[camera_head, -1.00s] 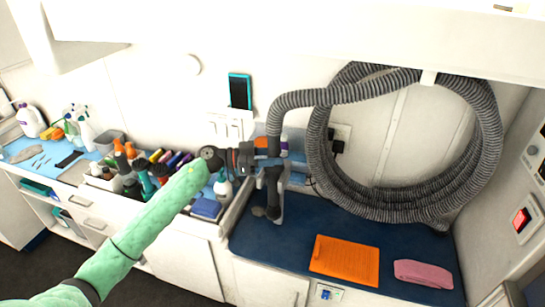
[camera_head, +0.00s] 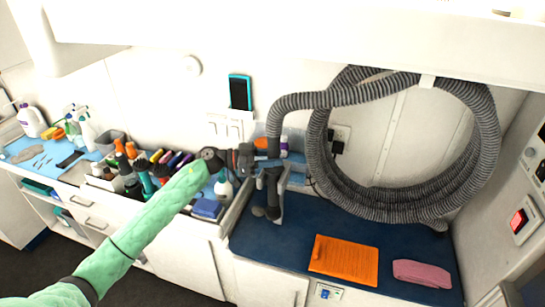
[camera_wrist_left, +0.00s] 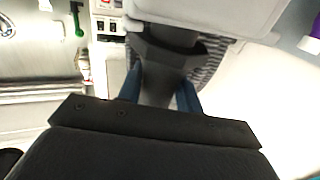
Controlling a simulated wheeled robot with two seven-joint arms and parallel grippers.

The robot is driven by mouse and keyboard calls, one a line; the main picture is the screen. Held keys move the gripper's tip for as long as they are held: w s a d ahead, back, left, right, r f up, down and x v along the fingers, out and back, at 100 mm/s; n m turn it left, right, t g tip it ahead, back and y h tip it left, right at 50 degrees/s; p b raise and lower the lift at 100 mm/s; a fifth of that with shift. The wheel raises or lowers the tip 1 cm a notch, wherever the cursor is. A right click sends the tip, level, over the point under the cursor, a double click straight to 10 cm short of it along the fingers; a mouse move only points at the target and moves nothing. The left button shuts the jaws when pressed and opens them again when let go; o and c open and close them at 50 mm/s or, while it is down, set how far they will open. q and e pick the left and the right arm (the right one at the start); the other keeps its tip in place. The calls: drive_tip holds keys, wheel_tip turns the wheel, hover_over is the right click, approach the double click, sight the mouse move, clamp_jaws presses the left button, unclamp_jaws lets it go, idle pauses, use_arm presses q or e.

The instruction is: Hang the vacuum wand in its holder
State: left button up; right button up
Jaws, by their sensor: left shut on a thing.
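The dark vacuum wand (camera_head: 273,192) hangs roughly upright above the left end of the blue counter mat, with the grey ribbed hose (camera_head: 300,100) rising from its top. My left gripper (camera_head: 268,163) is shut on the wand's upper part. In the left wrist view, the dark wand (camera_wrist_left: 160,88) stands between my blue fingers. A pale upright piece (camera_head: 282,207) is close beside the wand's lower part; it may be the holder, but I cannot tell whether they touch. A pale grey body (camera_wrist_left: 210,15) crosses the top of the wrist view. My right gripper is not in view.
The hose coils on the wall at right. An orange folded towel (camera_head: 343,260) and a pink one (camera_head: 421,274) lie on the blue mat (camera_head: 300,225). Bottles and brushes (camera_head: 145,175) crowd the counter at left. The mat's middle is clear.

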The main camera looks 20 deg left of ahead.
use_arm(q)
drive_tip(key=shift+f, duration=0.6)
idle(0.6)
drive_tip(key=o, duration=1.8)
drive_tip(key=shift+a, duration=0.1)
drive_tip(key=p+v, duration=0.1)
drive_tip(key=v, duration=0.8)
drive_tip(key=shift+s+a, duration=0.15)
drive_tip(key=shift+a, duration=0.2)
idle(0.6)
idle(0.4)
